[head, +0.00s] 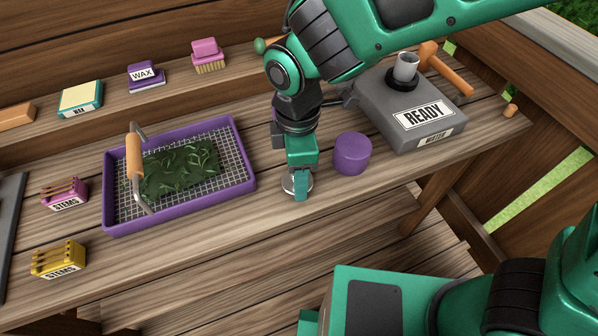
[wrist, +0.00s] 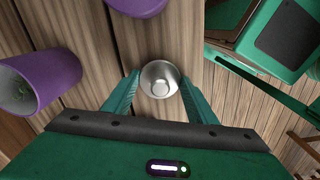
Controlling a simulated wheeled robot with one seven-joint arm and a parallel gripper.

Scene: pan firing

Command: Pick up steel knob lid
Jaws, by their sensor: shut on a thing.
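The steel knob lid (head: 289,184) is a small round silver disc, partly hidden behind my gripper (head: 301,188) in the head view. In the wrist view the lid (wrist: 158,78) shows from above with its round knob, between the two green fingers of my gripper (wrist: 160,97). My gripper points down and is shut on the lid. The lid is at or very near the bench top, close to the front edge; I cannot tell whether it touches the wood.
A purple cylinder (head: 351,154) stands just right of my gripper. A purple tray (head: 180,222) with mesh and green leaves lies left. A grey box (head: 405,112) marked READY stands back right. Stem holders (head: 64,194) sit far left. Bare bench lies between tray and gripper.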

